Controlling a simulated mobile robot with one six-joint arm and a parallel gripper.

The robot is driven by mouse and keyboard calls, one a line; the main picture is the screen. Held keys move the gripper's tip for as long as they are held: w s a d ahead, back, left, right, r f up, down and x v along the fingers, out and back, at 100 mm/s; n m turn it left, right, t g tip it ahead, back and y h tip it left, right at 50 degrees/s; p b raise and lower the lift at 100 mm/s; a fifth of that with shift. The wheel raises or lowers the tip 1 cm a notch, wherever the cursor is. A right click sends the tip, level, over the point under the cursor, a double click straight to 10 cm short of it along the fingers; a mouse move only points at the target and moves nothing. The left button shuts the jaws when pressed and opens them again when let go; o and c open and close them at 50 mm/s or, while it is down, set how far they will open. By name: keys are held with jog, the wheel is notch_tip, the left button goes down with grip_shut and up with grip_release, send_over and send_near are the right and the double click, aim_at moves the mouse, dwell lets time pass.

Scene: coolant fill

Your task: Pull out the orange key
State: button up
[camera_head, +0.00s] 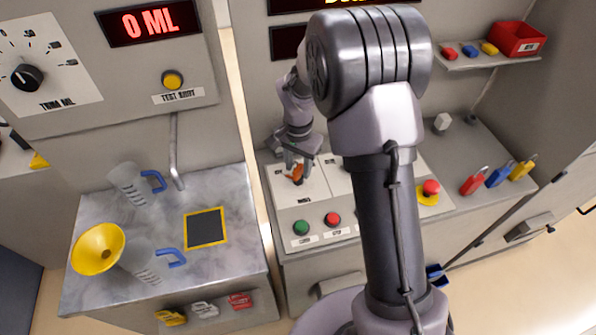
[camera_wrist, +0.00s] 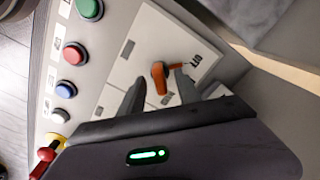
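The orange key (camera_head: 297,175) is in the switch panel on the grey console, under my gripper (camera_head: 293,163). In the wrist view the orange key (camera_wrist: 159,79) lies between the two fingertips of my gripper (camera_wrist: 158,84). A gap shows between the left finger and the key. The right finger is close to the key, and I cannot tell if it touches. The gripper looks open around the key. The key's lower end and its slot are partly hidden.
A green button (camera_head: 301,228) and a red button (camera_head: 333,219) sit in front of the panel. An emergency stop (camera_head: 431,188) and several coloured padlocks (camera_head: 473,181) are to the right. A marble bench (camera_head: 205,268) with jugs and a yellow funnel (camera_head: 98,249) stands left.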

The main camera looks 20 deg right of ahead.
aim_at(298, 168)
jog(key=shift+f, duration=0.75)
jog(key=shift+c, duration=0.4)
grip_shut()
jog(key=c, duration=0.6)
grip_release()
grip_shut()
jog(key=shift+r, duration=0.1)
jog(key=shift+r, duration=0.35)
jog(key=shift+r+p, duration=1.9)
jog(key=shift+r, duration=0.5)
